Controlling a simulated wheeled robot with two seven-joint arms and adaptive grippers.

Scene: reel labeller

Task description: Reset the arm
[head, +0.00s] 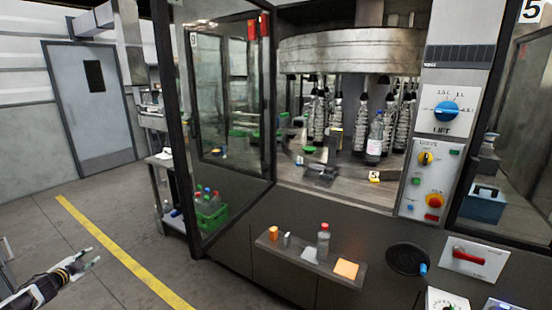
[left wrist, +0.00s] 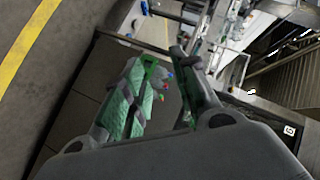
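My left arm comes in at the bottom left of the head view. Its gripper (head: 90,257) is over bare floor, well to the left of the machine, and touches nothing. In the left wrist view the two fingers of my left gripper (left wrist: 160,62) stand apart with nothing held between them. A green crate with bottles shows beyond and between them. My right arm and gripper are not in view.
The labelling machine (head: 345,175) fills the right, its glass door (head: 228,115) swung open. A ledge (head: 310,262) on its front carries a bottle (head: 323,241) and small items. A green crate (head: 212,216) stands left of it. Floor around the yellow line (head: 125,255) is clear.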

